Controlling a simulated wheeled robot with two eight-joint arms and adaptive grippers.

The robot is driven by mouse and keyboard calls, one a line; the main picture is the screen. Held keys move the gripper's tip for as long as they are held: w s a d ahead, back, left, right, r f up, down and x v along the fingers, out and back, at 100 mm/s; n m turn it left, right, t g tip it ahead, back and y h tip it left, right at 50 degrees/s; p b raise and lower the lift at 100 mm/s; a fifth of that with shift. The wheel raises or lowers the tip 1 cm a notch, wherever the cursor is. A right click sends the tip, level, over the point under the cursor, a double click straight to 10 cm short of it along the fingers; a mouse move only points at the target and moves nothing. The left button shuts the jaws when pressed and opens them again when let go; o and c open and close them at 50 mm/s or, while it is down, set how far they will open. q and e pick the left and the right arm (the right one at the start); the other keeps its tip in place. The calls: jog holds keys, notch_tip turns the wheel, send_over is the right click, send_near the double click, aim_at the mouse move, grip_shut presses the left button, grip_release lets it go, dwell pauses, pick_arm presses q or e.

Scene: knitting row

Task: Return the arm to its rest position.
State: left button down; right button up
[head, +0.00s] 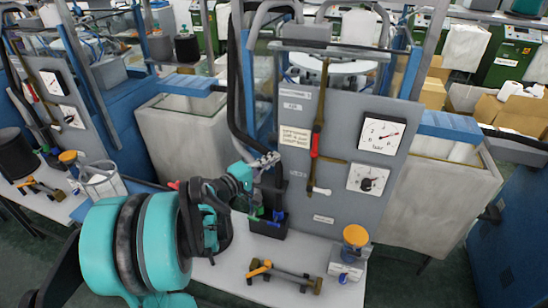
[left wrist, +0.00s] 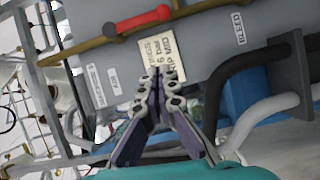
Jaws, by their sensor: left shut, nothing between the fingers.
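My left arm comes in from the left in the head view, with large teal and black links. Its left gripper (head: 268,160) is in front of the lower left part of the grey machine panel (head: 335,115). In the left wrist view the fingers of the left gripper (left wrist: 158,75) meet at their tips, shut and empty. Behind them are the grey panel and a cream label (left wrist: 165,48). I cannot tell whether the fingertips touch the panel. My right gripper is in neither view.
The panel carries two white dials (head: 381,136), a red-handled lever (head: 316,140) and black hoses (head: 238,90) close to the gripper. Grey bins flank the panel.

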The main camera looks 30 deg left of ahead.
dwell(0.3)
pick_arm(q)
jog(key=s+d+f+m+g+h+b, duration=0.1)
jog(key=s+d+f+m+g, duration=0.2)
jog(key=d, duration=0.5)
jog(key=s+d+f+m+g+b, duration=0.2)
jog(key=s+d+f+m+g, duration=0.15)
jog(key=d, duration=0.45)
jog(key=s+d+f+m+g+y+b, duration=0.1)
jog(key=s+f+m+y, duration=0.1)
jog(key=s+f+m, duration=0.2)
jog(key=s+d+f+m+g+y+b, duration=0.1)
jog(key=s+f+m, duration=0.3)
jog(key=s, duration=0.6)
jog(key=shift+s+d+g+y, duration=0.2)
jog(key=shift+d+g+y, duration=0.55)
jog(key=shift+y, duration=0.05)
